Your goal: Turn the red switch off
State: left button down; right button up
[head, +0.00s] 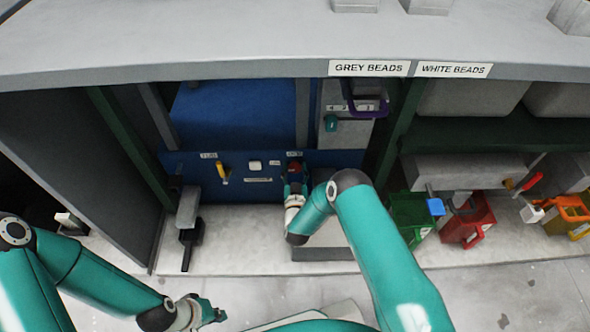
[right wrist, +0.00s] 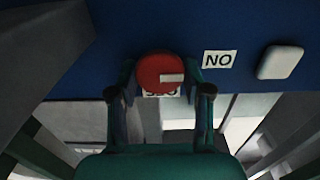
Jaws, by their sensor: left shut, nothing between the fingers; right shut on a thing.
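The red switch (right wrist: 160,73) is a round red knob with a pale bar mark, on the blue panel (right wrist: 115,28). In the right wrist view my right gripper (right wrist: 160,82) has its fingers on both sides of the knob, shut on it. A label below the knob is partly hidden by it. In the head view the right gripper (head: 295,175) is at the blue panel's right part and covers most of the switch. My left gripper (head: 210,311) is shut and empty, low over the floor at the lower left.
A "NO" label (right wrist: 219,60) and a white button (right wrist: 280,62) are beside the switch. A yellow handle (head: 222,173) is further left on the panel. Green (head: 412,212) and red (head: 468,220) containers stand to the right. Floor at the front is clear.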

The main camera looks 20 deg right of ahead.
jog(key=shift+m, duration=0.5)
jog(key=m, duration=0.3)
jog(key=shift+s+d+f+m+b, duration=0.1)
jog(key=shift+d+f+m+b, duration=0.05)
jog(key=shift+m+b, duration=0.2)
jog(key=m, duration=0.4)
jog(key=shift+d+m+b, duration=0.1)
jog(key=shift+m+b, duration=0.15)
jog(key=shift+b, duration=0.15)
jog(key=m, duration=0.4)
jog(key=shift+s+d+f+m+b, duration=0.1)
jog(key=shift+f+m+b, duration=0.1)
jog(key=shift+m+b, duration=0.15)
jog(key=m, duration=0.4)
jog(key=shift+f+b, duration=0.15)
jog(key=shift+b, duration=0.15)
jog(key=o, duration=1)
jog(key=shift+o, duration=0.5)
